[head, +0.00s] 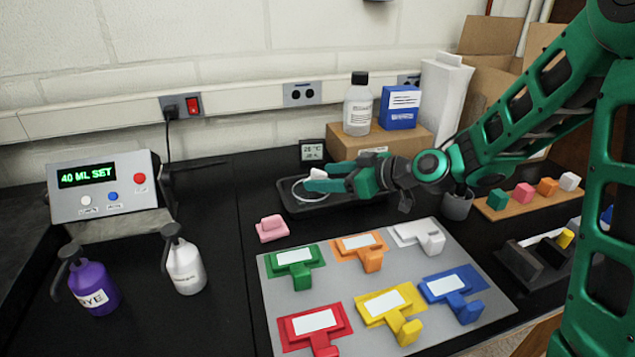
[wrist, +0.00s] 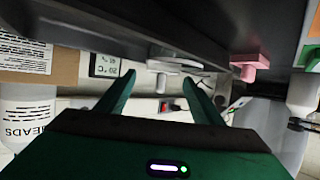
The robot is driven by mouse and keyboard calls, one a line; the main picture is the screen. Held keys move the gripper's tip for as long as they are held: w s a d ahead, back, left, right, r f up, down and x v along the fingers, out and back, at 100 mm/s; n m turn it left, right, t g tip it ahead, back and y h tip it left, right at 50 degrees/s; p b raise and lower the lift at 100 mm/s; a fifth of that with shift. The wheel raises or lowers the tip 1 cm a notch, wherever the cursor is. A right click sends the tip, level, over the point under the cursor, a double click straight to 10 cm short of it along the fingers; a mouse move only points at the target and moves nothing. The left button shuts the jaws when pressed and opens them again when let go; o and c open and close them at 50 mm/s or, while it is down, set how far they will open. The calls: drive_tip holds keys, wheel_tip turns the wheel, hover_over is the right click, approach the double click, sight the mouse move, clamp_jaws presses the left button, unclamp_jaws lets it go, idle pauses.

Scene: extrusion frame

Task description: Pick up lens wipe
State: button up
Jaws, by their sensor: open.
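A small white piece (head: 318,173), which I take to be the lens wipe, shows at the tips of my gripper (head: 325,182), above the black tray (head: 375,212). In the wrist view, which is upside down, a pale piece (wrist: 175,65) appears beyond and between the fingertips of my gripper (wrist: 160,85). My gripper is open, with a clear gap between its two green fingers. I cannot tell whether either finger touches the white piece. A thin white ring (head: 298,192) lies on the tray, partly hidden by the gripper.
A pink block (head: 272,228) stands in front of the tray. A grey board (head: 275,300) with coloured holders lies nearer. Behind the tray is a cardboard box (head: 345,145) bearing a white bottle (head: 358,105) and a blue box (head: 400,108). Two pump bottles stand left.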

drive_tip(key=shift+x, duration=1.2)
drive_tip(key=shift+s, duration=0.1)
drive_tip(key=shift+c, duration=0.2)
drive_tip(key=c, duration=1.2)
drive_tip(key=shift+o, duration=0.2)
drive_tip(key=shift+r, duration=0.1)
drive_tip(key=shift+r, duration=0.45)
drive_tip(key=r, duration=0.2)
drive_tip(key=s+r, duration=0.1)
drive_tip(key=r, duration=0.1)
drive_tip(key=shift+a, duration=0.4)
drive_tip(key=s+a+r, duration=0.6)
drive_tip(key=s+a, duration=0.1)
drive_tip(key=shift+s, duration=0.25)
